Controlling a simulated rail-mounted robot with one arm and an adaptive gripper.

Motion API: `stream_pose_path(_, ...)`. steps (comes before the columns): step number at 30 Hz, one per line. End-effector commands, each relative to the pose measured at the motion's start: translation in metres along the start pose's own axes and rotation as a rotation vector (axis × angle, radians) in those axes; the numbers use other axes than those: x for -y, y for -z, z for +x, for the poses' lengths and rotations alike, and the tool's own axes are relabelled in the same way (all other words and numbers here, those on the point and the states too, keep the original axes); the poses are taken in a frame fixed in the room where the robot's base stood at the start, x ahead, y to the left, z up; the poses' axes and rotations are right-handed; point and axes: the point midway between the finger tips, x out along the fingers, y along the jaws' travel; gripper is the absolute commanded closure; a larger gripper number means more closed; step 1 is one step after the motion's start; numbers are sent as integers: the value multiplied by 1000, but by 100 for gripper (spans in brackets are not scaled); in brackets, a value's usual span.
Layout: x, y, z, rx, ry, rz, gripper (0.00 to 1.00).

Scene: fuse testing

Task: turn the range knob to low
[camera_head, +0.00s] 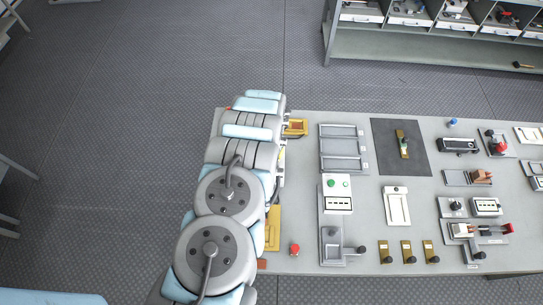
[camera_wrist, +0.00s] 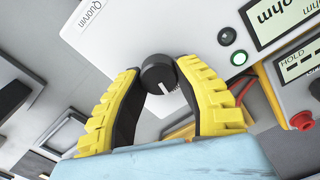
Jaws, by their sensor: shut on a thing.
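In the wrist view, the black range knob (camera_wrist: 155,68) stands on a white panel (camera_wrist: 118,40) marked "Quorvin". A short white pointer line shows on the knob, toward the lower edge of the picture. My gripper (camera_wrist: 157,76) has yellow-backed fingers with dark pads, one on each side of the knob, and is shut on it. The range markings around the knob cannot be read. In the head view my arm covers the knob, the panel and my gripper.
In the head view, the grey table (camera_head: 290,185) holds trays, switches and fuse parts right of my arm.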

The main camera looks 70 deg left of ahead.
Motion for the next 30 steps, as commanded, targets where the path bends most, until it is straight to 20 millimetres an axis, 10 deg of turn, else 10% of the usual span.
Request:
stream_pose_path(28,0,-1,2,1,0,-200,100)
stream_pose_path(29,0,-1,2,1,0,-199,61)
stream_pose_path(30,0,-1,2,1,0,-199,50)
